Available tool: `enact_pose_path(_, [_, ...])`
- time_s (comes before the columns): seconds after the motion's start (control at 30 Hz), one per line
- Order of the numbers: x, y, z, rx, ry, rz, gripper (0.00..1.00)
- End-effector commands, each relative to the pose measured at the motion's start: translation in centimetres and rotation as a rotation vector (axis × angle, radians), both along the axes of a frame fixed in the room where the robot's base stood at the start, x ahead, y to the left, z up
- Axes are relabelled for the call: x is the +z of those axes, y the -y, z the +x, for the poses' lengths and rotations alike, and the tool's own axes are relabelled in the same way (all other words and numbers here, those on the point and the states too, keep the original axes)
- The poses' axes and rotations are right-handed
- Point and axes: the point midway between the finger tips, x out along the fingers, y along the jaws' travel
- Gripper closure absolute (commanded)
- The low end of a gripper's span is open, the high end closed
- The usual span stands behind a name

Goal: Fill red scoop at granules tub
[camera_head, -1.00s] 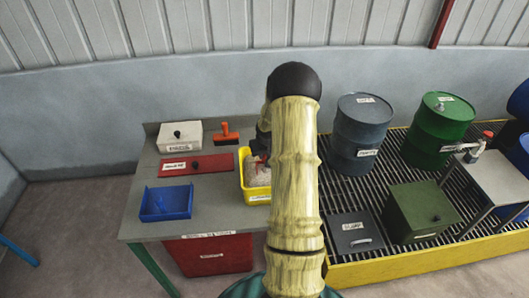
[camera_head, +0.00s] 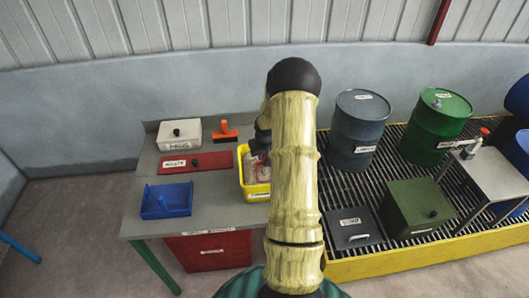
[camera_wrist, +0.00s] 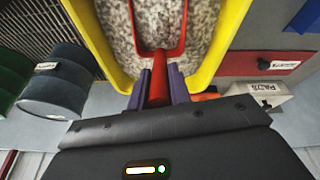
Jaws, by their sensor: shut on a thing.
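The yellow granules tub (camera_head: 258,196) stands on the right end of the grey table, partly hidden behind my arm. In the wrist view the tub's yellow wall (camera_wrist: 216,50) surrounds speckled pale granules (camera_wrist: 110,20). The red scoop (camera_wrist: 183,30) is over or in the granules, inside the tub's outline; granules show within its rim. I cannot tell whether they lie in the scoop or beneath it. My gripper (camera_wrist: 160,88), with purple fingers, is shut on the scoop's red handle. In the head view my gripper is mostly hidden by the arm.
A blue bin (camera_head: 166,200), a red labelled lid (camera_head: 200,162), a white box (camera_head: 180,134) and an orange-handled tool (camera_head: 224,134) share the table. A grey-blue drum (camera_head: 356,130), a green drum (camera_head: 437,125) and a dark green box (camera_head: 420,206) stand on the grated platform to the right.

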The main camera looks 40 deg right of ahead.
Motion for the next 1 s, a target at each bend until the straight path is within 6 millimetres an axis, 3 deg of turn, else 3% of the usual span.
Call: enact_pose_path(1.0, [0.8, 1.0, 1.7, -0.002, -0.145, 0.091, 1.00])
